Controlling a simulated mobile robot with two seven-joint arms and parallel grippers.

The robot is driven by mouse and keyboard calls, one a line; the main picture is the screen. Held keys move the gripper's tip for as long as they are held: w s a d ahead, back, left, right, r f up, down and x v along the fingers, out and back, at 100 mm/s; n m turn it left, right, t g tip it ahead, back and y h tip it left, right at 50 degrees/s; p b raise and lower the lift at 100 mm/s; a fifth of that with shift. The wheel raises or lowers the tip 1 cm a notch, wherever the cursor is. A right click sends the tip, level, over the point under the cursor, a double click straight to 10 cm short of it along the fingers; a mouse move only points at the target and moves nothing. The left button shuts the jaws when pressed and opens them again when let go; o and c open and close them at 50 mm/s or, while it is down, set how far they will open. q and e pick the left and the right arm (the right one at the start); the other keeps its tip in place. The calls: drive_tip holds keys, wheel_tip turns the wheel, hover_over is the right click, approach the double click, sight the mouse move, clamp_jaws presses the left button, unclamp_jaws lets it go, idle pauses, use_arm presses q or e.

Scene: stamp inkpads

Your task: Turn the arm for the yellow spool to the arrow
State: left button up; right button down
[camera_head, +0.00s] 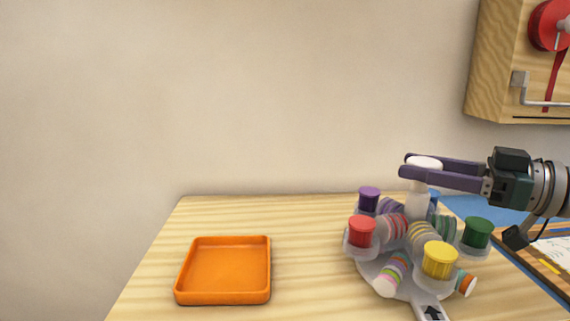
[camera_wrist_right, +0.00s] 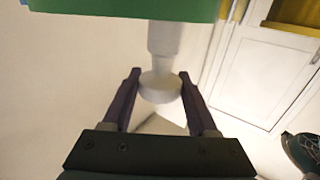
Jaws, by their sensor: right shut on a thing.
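A grey carousel (camera_head: 372,268) stands on the table with several arms, each bearing a coloured spool. The yellow spool (camera_head: 440,260) is at the front right, just behind and slightly right of the black arrow (camera_head: 433,312) on the grey tab. The arrow is partly cut off by the bottom edge. A white knob (camera_head: 418,197) tops the central post. My right gripper (camera_head: 410,166) is shut on the knob, its purple fingers on either side. The knob also shows between the fingers in the right wrist view (camera_wrist_right: 160,88). My left gripper is not in view.
Red (camera_head: 361,232), purple (camera_head: 369,200) and dark green (camera_head: 477,233) spools sit around the carousel, with striped rolls between. An empty orange tray (camera_head: 222,268) lies to the left. The table between is clear. A wooden wall box (camera_head: 495,65) hangs at upper right.

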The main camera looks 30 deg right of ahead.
idle(0.5)
drive_tip(key=shift+c, duration=1)
unclamp_jaws()
drive_tip(key=p+v, duration=0.2)
drive_tip(key=v, duration=0.7)
drive_tip(key=shift+f, duration=0.1)
drive_tip(key=shift+s+d, duration=0.25)
drive_tip(key=shift+s, duration=0.2)
